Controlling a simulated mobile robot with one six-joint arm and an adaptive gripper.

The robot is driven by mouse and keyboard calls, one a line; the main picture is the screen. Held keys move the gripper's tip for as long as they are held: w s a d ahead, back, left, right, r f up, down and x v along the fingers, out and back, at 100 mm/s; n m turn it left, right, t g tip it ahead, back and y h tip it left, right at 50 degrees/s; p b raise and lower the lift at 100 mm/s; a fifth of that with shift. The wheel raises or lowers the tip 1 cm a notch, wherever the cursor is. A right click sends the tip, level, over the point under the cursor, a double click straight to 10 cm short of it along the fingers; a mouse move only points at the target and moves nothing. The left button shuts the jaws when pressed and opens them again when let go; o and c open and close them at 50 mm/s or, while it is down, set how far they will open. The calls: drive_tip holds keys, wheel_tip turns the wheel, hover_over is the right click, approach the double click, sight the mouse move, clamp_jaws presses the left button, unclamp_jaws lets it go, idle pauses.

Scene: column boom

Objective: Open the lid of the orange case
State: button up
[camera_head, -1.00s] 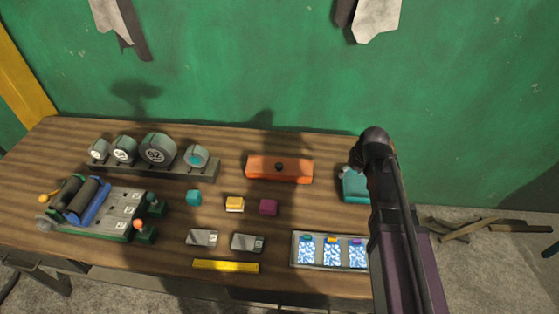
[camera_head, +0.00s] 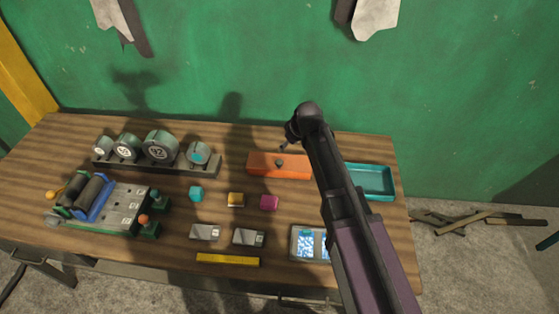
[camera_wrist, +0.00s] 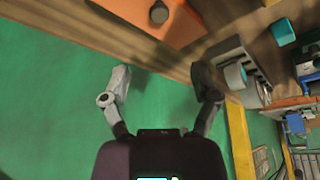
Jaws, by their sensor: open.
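The orange case (camera_head: 275,164) lies shut at the back of the wooden table, with a dark round knob (camera_head: 279,162) on top. In the wrist view the case (camera_wrist: 125,12) shows at the top edge, partly cut off, with its knob (camera_wrist: 159,12). My gripper (camera_wrist: 163,84) is open and empty in the wrist view, its two fingers apart, with the case beyond the fingertips. The fingers are mostly hidden there.
A teal tray (camera_head: 372,181) stands right of the case, partly behind my arm. A rack of round gauges (camera_head: 160,146) stands left. The green wall is close behind.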

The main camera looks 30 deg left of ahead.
sight(279, 162)
drive_tip(key=shift+f, duration=0.2)
drive_tip(key=b+x, duration=1.2)
drive_tip(key=x, duration=0.1)
drive_tip(key=shift+w+f+b, duration=0.1)
drive_tip(key=shift+f+b, duration=0.1)
drive_tip(key=shift+b, duration=0.2)
idle(0.3)
clamp_jaws()
idle(0.4)
